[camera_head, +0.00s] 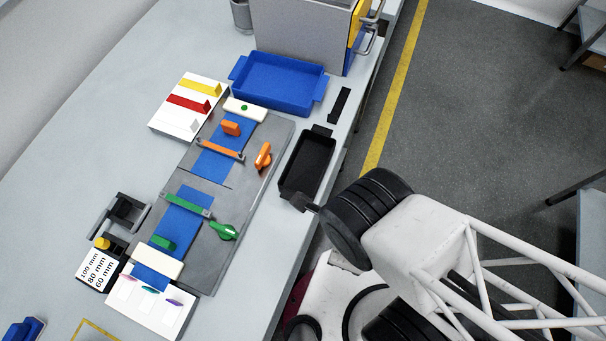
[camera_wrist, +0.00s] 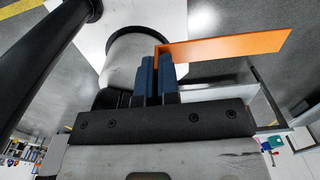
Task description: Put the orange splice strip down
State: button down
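The orange splice strip (camera_wrist: 228,46) shows in the wrist view as a flat bar with a bent end. My gripper (camera_wrist: 158,72) has its two dark blue fingertips close together at the strip's left, bent end, and the strip sticks out to the right. It appears held up in the air, with the floor and a white surface behind it. Neither my gripper nor the held strip can be made out in the head view. There, an orange bar (camera_head: 220,149) and an orange knob (camera_head: 263,156) belong to the grey fixture (camera_head: 256,188) on the table.
A black tray (camera_head: 307,165) lies right of the fixture, near the table edge. A blue tray (camera_head: 278,82) stands behind. A white board with coloured blocks (camera_head: 188,102) is at the upper left. A white card with lengths (camera_head: 97,270) lies at lower left. The table's left side is largely clear.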

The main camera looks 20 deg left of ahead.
jog(key=shift+a, duration=0.1)
send_over(300, 188)
jog(key=shift+s+f, duration=0.45)
jog(key=shift+f, duration=0.3)
dwell(0.4)
jog(key=shift+d+f, duration=0.2)
jog(key=shift+f, duration=1.7)
